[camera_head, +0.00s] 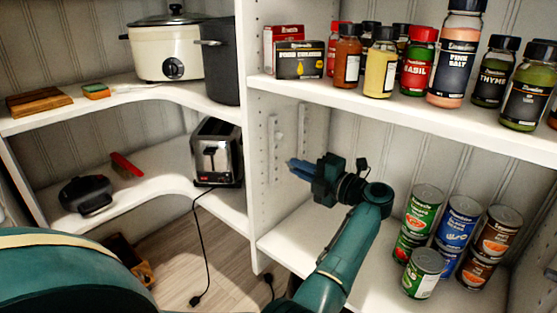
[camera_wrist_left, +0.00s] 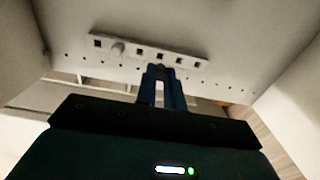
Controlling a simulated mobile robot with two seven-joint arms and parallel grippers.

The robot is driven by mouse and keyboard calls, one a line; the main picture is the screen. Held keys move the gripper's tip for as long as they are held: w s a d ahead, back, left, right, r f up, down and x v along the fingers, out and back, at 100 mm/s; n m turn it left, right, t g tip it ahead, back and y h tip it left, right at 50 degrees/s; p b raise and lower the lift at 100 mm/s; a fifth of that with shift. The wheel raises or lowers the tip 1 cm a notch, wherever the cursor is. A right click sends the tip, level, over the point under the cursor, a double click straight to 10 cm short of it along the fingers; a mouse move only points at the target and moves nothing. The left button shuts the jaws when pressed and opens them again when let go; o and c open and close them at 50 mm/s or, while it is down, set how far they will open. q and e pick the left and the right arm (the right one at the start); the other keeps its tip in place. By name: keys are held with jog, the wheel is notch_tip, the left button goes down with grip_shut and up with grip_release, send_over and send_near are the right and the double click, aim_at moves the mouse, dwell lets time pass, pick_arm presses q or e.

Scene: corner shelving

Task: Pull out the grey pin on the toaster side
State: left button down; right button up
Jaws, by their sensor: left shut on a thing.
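My left gripper (camera_head: 290,165) points left at the white upright panel, its blue fingers close to it. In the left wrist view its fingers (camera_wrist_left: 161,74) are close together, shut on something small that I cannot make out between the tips. A strip with square holes (camera_wrist_left: 178,60) is on the panel just beyond the tips. A round grey pin (camera_wrist_left: 118,49) sticks out of this strip, left of the fingers and apart from them. In the head view a pin (camera_head: 279,137) shows on the panel above the fingers. The toaster (camera_head: 216,152) stands left of the panel. My right gripper is not in view.
Spice jars (camera_head: 416,60) stand on the shelf (camera_head: 330,95) above my left arm. Several cans (camera_head: 457,222) are stacked on the lower shelf at right. A black cord (camera_head: 203,250) hangs from the toaster. A pot (camera_head: 222,62) stands on the upper left shelf.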

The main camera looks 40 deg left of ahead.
pick_arm(q)
jog(key=shift+s+d, duration=0.1)
jog(key=shift+d, duration=0.9)
